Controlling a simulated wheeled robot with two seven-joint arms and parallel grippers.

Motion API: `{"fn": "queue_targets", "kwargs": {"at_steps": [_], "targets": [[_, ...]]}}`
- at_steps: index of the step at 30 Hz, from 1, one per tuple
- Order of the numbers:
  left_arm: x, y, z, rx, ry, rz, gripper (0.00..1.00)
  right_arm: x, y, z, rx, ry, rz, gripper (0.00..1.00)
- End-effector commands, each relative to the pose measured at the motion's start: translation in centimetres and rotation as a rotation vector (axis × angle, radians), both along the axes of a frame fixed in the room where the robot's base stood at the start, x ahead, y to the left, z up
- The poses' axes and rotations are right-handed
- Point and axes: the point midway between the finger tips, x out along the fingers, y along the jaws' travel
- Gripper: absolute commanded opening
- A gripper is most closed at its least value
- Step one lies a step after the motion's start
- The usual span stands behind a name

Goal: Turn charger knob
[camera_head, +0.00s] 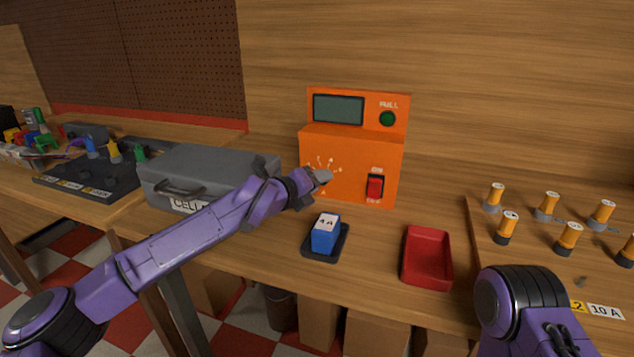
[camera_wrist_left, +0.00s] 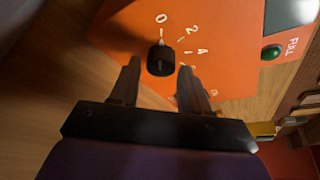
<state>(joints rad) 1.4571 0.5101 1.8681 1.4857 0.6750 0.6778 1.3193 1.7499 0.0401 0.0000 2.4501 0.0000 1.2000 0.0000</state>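The orange charger (camera_head: 352,158) stands on the bench against the wooden wall. In the left wrist view its black knob (camera_wrist_left: 160,60) sits on the charger's front (camera_wrist_left: 225,55), beside white dial marks. The end of the knob nearest the 0 mark faces that mark. My left gripper (camera_head: 322,177) is at the charger's dial and hides the knob in the head view. In the wrist view the left gripper (camera_wrist_left: 159,68) is open. Its fingers are on either side of the knob, with visible gaps. My right arm shows at lower right, but its gripper is out of view.
A red switch (camera_head: 375,187) and a green FULL lamp (camera_head: 387,119) are on the charger. A blue block (camera_head: 325,238) on a black pad and a red tray (camera_head: 427,257) lie in front. A grey case (camera_head: 205,165) is left; several orange cells (camera_head: 549,204) stand right.

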Motion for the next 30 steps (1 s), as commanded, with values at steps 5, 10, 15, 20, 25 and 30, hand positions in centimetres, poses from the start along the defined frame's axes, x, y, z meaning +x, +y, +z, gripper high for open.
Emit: {"fn": "queue_targets", "kwargs": {"at_steps": [5, 10, 15, 20, 25, 30], "targets": [[-0.02, 0.06, 0.02, 0.0, -0.001, 0.001, 0.05, 0.0, 0.0, 0.0, 0.0, 0.0, 0.0, 0.43], [-0.04, 0.12, 0.05, 0.009, -0.004, 0.001, 0.05, 0.01, 0.0, 0.01, 0.0, 0.0, 0.0, 0.43], [-0.05, 0.15, 0.18, 0.055, -0.02, 0.002, 0.05, 0.01, 0.0, 0.09, 0.0, 0.0, 0.0, 0.43], [-0.08, 0.14, 0.28, 0.145, -0.05, 0.003, 0.05, 0.01, 0.0, 0.21, 0.0, 0.0, 0.0, 0.43], [-0.09, 0.1, 0.41, 0.285, -0.095, 0.004, 0.05, 0.01, 0.0, 0.43, 0.0, 0.0, 0.0, 0.43], [-0.13, -0.02, 0.42, 0.44, -0.146, 0.004, 0.05, 0.01, 0.0, 0.7, 0.0, 0.0, 0.0, 0.43]]}}
